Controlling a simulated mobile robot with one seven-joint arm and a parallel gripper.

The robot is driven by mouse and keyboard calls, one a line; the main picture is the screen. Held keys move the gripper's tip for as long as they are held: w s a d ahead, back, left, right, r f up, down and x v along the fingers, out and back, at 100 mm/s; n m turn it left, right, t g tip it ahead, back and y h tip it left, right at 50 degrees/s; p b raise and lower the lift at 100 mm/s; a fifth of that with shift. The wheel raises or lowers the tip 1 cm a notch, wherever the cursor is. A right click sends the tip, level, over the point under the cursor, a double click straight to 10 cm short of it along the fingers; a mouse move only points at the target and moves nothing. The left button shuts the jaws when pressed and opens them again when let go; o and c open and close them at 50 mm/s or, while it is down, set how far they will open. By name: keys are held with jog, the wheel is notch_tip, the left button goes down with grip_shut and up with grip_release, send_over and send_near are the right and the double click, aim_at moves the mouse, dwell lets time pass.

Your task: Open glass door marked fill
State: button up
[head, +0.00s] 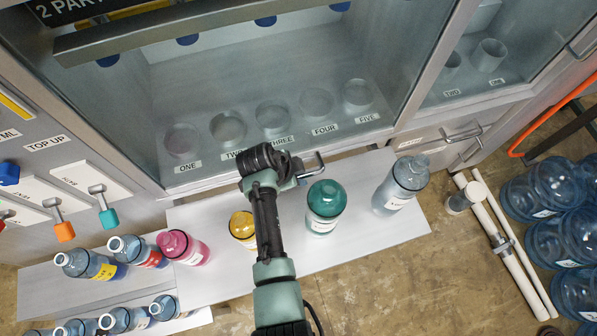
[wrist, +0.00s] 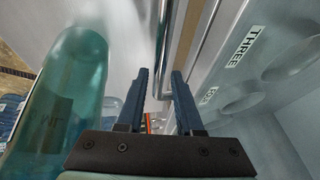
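A wide glass door (head: 270,70) fronts a cabinet with round recesses labelled ONE to FIVE. No "fill" marking is legible on it. A bent metal handle (head: 314,168) sticks out at its lower edge. My gripper (head: 290,170) is at this handle, partly hiding it. In the wrist view my gripper (wrist: 160,82) has its two dark fingers apart, with the metal handle bar (wrist: 163,65) showing in the gap between the fingertips. I cannot tell whether the fingers touch it. The door looks closed.
A shelf (head: 375,232) below the door holds a pink jug (head: 185,248), a yellow one (head: 243,229), a green one (head: 325,204) and a clear one (head: 400,188). The green jug (wrist: 65,100) stands close left of my gripper in the wrist view. Large blue bottles (head: 560,190) stand at right.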

grip_shut()
dwell(1.1)
